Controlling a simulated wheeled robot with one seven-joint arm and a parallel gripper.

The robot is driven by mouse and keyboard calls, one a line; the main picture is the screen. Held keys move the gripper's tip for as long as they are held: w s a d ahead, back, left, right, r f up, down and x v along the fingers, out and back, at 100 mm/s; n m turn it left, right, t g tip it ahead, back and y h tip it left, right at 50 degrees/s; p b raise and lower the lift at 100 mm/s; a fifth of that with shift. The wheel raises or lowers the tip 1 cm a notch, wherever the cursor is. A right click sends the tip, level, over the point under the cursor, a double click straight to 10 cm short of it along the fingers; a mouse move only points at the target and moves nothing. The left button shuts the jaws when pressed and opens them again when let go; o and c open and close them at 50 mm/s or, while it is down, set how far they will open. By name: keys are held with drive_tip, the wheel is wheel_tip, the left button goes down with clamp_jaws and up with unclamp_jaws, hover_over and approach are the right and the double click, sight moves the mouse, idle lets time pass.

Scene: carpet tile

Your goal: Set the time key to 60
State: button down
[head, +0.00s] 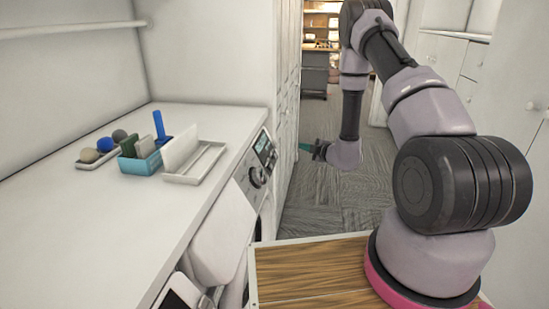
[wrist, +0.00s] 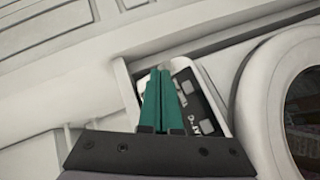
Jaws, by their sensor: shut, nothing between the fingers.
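The washing machine's control panel (head: 261,156) is on the machine's front under the counter in the head view, with a dark display and round knobs. In the wrist view, a dark panel strip (wrist: 204,124) with several small grey keys lies just beyond and right of the fingertips. The key labels are too small to read, so I cannot tell which is the time key. My gripper (head: 310,148) has teal fingers and sits to the right of the panel in the head view. In the wrist view my gripper (wrist: 159,72) is shut and empty, its fingers covering part of the panel. Contact cannot be told.
The machine's round door (wrist: 291,115) is at the right of the wrist view. Tall cabinets stand beyond the machine. The carpet floor (head: 335,205) is clear.

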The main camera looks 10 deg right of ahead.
drive_tip(key=w+a+f, duration=0.2)
drive_tip(key=a+f, duration=0.2)
drive_tip(key=a, duration=0.3)
drive_tip(key=shift+w+a, duration=0.2)
drive_tip(key=shift+w, duration=0.05)
drive_tip(key=shift+a+f, duration=0.1)
idle(1.9)
drive_tip(key=shift+w+a+f, duration=0.1)
drive_tip(key=shift+w+a, duration=0.05)
drive_tip(key=shift+a, duration=0.1)
drive_tip(key=shift+a+f, duration=0.15)
drive_tip(key=shift+a, duration=0.15)
idle(0.7)
drive_tip(key=shift+d+r, duration=0.35)
drive_tip(key=shift+d, duration=0.3)
drive_tip(key=shift+s+d+r, duration=0.3)
drive_tip(key=shift+d+r, duration=0.1)
drive_tip(key=shift+d, duration=0.3)
drive_tip(key=shift+s+d+r, duration=0.25)
drive_tip(key=shift+d+r, duration=0.1)
drive_tip(key=shift+d, duration=0.35)
drive_tip(key=shift+s+d+r, duration=0.3)
drive_tip(key=shift+d+r, duration=0.1)
drive_tip(key=shift+d, duration=0.3)
